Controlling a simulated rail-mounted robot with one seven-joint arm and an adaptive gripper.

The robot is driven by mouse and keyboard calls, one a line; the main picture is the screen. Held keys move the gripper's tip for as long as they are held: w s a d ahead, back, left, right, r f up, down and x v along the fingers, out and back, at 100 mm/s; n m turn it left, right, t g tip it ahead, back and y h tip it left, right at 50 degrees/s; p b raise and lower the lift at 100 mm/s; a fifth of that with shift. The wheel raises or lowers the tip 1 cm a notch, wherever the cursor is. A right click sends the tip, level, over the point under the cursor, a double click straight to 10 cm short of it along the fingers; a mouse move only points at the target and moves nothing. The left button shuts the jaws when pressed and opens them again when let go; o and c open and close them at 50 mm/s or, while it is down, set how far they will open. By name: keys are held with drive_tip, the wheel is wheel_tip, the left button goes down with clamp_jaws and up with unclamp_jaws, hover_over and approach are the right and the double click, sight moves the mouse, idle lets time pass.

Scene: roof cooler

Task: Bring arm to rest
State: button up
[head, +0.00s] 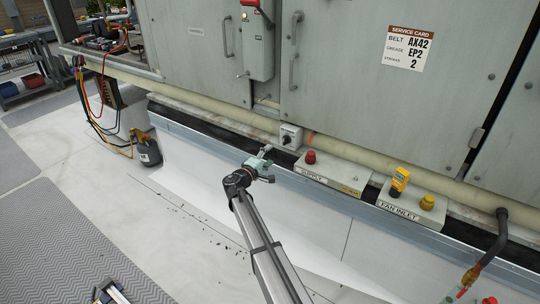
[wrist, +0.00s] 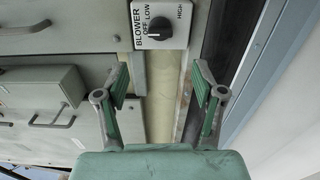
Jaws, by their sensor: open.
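My gripper (head: 265,153) is at the end of my outstretched arm, above the cooler's front curb in the head view. In the wrist view my gripper (wrist: 160,72) is open, with its two green-padded fingers apart and nothing between them. The blower switch (head: 290,137) is a small grey box with a dark knob, just beyond the fingertips. In the wrist view the blower switch (wrist: 172,12) shows ahead of the gap, labelled OFF, LOW and HIGH. The fingers look apart from it.
A pale pipe (head: 205,103) runs along the cabinet (head: 340,70). A hose-connected cylinder (head: 148,150) stands left. The floor (head: 165,215) before the curb is mostly clear.

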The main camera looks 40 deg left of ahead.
drive_tip(key=shift+d, duration=0.1)
drive_tip(key=s+d+f+m+g+h+p, duration=0.1)
drive_tip(key=s+d+f+m+g+h, duration=0.25)
drive_tip(key=d+f, duration=0.95)
drive_tip(key=s+d+f+m+g+h+p, duration=0.15)
drive_tip(key=d+f+g, duration=0.5)
drive_tip(key=d, duration=1.25)
drive_tip(key=s+d+f+m+g+h, duration=0.35)
drive_tip(key=d+f, duration=0.75)
drive_tip(key=d, duration=0.6)
drive_tip(key=s+d+f+m+g+y+p, duration=0.1)
drive_tip(key=s+d+f+m+g, duration=0.15)
drive_tip(key=s+d, duration=0.5)
drive_tip(key=s+d+f+m+g, duration=0.25)
drive_tip(key=s+d, duration=0.25)
drive_tip(key=d, duration=0.6)
drive_tip(key=s+d+r+m+g+y+p, duration=0.1)
drive_tip(key=s+d+m+g+y, duration=0.1)
drive_tip(key=s+d, duration=0.6)
drive_tip(key=s+d+r+m+g+y+p, duration=0.1)
drive_tip(key=s+d+m+g, duration=0.3)
drive_tip(key=s+d, duration=0.4)
drive_tip(key=s+m+y+p, duration=0.1)
drive_tip(key=s, duration=0.4)
drive_tip(key=shift+s, duration=0.15)
